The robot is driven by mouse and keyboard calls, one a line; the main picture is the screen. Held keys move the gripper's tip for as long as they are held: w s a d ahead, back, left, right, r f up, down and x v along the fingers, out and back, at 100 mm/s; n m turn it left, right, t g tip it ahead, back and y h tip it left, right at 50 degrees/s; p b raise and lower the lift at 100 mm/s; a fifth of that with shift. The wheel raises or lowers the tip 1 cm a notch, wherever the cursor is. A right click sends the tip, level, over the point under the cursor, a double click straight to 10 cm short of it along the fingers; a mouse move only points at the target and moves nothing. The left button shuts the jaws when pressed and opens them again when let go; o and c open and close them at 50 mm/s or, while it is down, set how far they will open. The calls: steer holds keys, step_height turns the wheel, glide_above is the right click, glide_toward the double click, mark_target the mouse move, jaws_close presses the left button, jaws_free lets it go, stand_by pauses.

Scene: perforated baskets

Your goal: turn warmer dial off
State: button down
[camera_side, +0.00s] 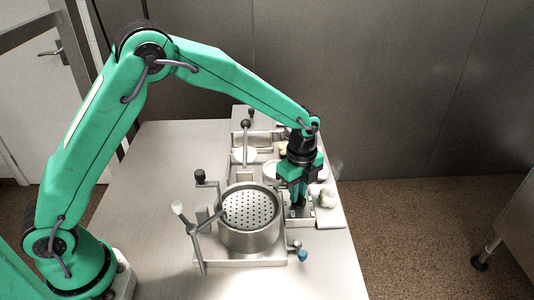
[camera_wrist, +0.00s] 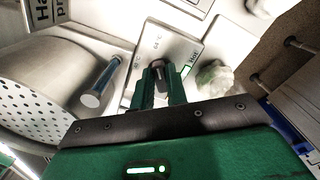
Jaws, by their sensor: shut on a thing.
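The warmer dial (camera_wrist: 158,67) is a small dark knob on a pale metal panel (camera_wrist: 184,48). The panel is marked "Hot" on its right side, with smaller, hard-to-read marks near its top. My gripper (camera_wrist: 160,88) is shut on the dial, one green finger on each side of it. The fingers hide part of the dial, and I cannot tell its exact setting. In the side view my gripper (camera_side: 298,205) points down just right of the perforated basket, and the dial is hidden there.
A round perforated basket (camera_side: 250,246) stands left of my gripper, with lever handles around it. A blue-sided lever (camera_wrist: 100,82) rises close to my fingers. A pale lump (camera_wrist: 215,76) lies right of the panel. The table's left side (camera_side: 155,190) is clear.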

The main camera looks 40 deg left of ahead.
steer(key=n, duration=0.5)
steer(key=shift+s+n, duration=0.15)
steer(key=shift+n, duration=0.25)
steer(key=n, duration=0.6)
steer(key=shift+s+d, duration=0.1)
steer(key=shift+s, duration=0.05)
steer(key=n, duration=0.5)
steer(key=shift+s+d+n, duration=0.1)
steer(key=shift+d+n, duration=0.05)
steer(key=shift+n, duration=0.15)
steer(key=n, duration=0.5)
steer(key=shift+d+n, duration=0.2)
steer(key=shift+n, duration=0.1)
steer(key=c, duration=1.4)
jaws_free()
